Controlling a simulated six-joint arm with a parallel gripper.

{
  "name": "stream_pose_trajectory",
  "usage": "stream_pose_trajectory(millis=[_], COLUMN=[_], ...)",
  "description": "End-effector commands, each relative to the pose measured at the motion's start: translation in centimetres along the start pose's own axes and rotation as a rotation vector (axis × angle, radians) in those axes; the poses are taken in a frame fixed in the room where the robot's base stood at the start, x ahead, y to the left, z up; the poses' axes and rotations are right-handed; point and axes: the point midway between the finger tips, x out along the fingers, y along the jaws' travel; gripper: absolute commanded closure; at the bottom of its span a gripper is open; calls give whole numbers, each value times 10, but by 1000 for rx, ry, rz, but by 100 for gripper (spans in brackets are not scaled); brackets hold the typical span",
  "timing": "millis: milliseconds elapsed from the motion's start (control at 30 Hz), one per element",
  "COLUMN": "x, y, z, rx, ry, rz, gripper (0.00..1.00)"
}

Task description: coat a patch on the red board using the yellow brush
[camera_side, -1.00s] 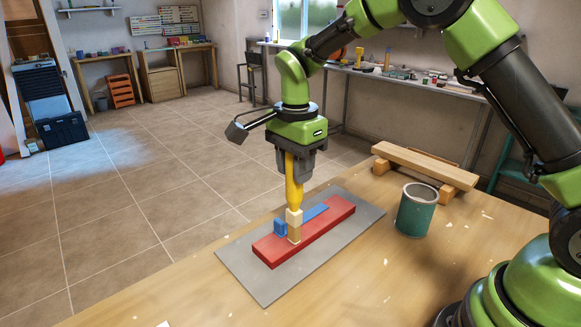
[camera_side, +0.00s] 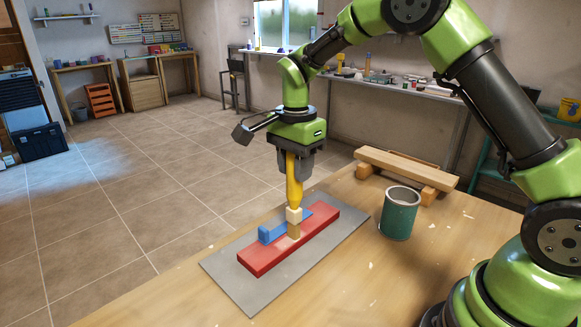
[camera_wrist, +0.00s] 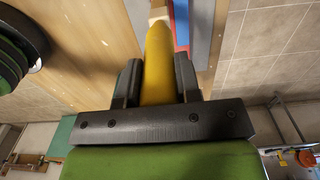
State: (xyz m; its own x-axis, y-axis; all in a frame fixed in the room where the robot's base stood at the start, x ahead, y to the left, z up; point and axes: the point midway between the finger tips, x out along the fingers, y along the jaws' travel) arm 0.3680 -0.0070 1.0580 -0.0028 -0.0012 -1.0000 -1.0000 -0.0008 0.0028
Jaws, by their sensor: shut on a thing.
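In the side view my gripper (camera_side: 293,150) points straight down, shut on the yellow handle of the brush (camera_side: 294,180). The brush is upright, with a cream collar and tan bristles low over the middle of the red board (camera_side: 262,259). The bristle tips appear to touch the board's top. The red board lies on a grey sheet (camera_side: 325,252). A coated patch is not clearly distinguishable. In the wrist view the yellow handle (camera_wrist: 158,70) sits between both fingers (camera_wrist: 157,84), and a sliver of the red board shows beyond it.
A long blue piece (camera_side: 266,234) lies along the far side of the red board, partly behind the brush. A green can (camera_side: 398,220) stands right of the sheet. A wooden plank on blocks (camera_side: 408,168) is behind it. The front of the wooden table is clear.

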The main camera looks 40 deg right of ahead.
Motion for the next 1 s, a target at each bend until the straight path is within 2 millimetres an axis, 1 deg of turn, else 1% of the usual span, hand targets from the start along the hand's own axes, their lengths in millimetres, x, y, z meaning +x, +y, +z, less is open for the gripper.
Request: stream_pose_trajectory(millis=[100, 267, 1000], x=[-2, -2, 2], y=[0, 0, 0], z=[-8, -13, -46], rx=[3, 2, 2], ry=[0, -1, 0], rz=[-2, -2, 0], gripper=[98, 98, 98])
